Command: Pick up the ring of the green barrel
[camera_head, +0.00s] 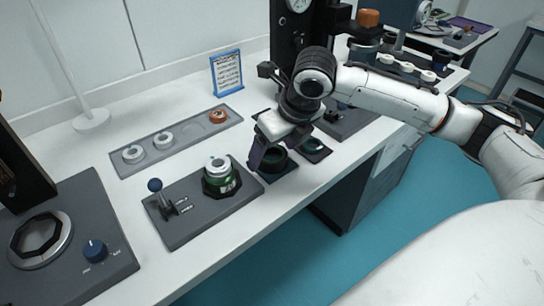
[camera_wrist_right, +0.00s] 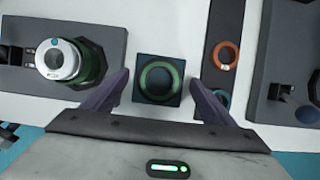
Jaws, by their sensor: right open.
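A green barrel (camera_head: 222,184) with a silver-white ring-shaped top (camera_head: 217,165) stands upright on a grey plate, left of my right gripper. It also shows at the left of the right wrist view (camera_wrist_right: 62,60). A green ring (camera_wrist_right: 160,78) lies on a small dark square pad (camera_wrist_right: 160,98), and this pad also shows in the head view (camera_head: 290,166). My right gripper (camera_wrist_right: 160,100) is open and empty. In the right wrist view its purple fingers appear on either side of the pad. Its height above the pad is unclear. My left gripper is not in view.
A dark strip beside the pad carries an orange ring (camera_wrist_right: 227,55) and a teal ring (camera_head: 312,146). A grey tray (camera_head: 180,143) with several rings lies behind the barrel. A blue-knobbed lever (camera_head: 155,186) stands on the barrel's plate. The white table's front edge is close.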

